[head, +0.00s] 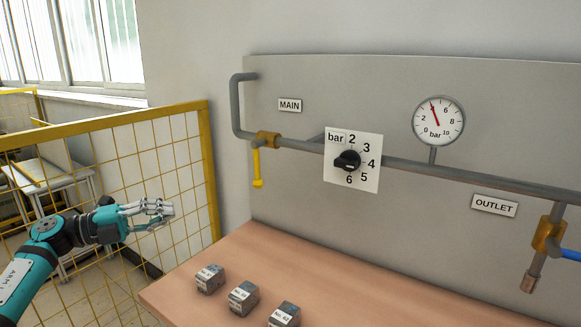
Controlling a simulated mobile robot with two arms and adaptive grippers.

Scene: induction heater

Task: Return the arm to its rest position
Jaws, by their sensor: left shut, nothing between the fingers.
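My left gripper (160,211) is at the left in the head view, at the end of my teal and black left arm (62,236). Its fingers are shut with nothing between them. It is apart from the wall panel and the table, and shows in front of the yellow fence. My right gripper is not in view.
A yellow mesh fence (207,165) stands at left. The grey panel (285,75) carries a pressure dial (348,160), a gauge (438,120), a yellow-handled valve (257,168) and an outlet valve (543,236). Small grey blocks (243,298) sit on the brown table (360,290).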

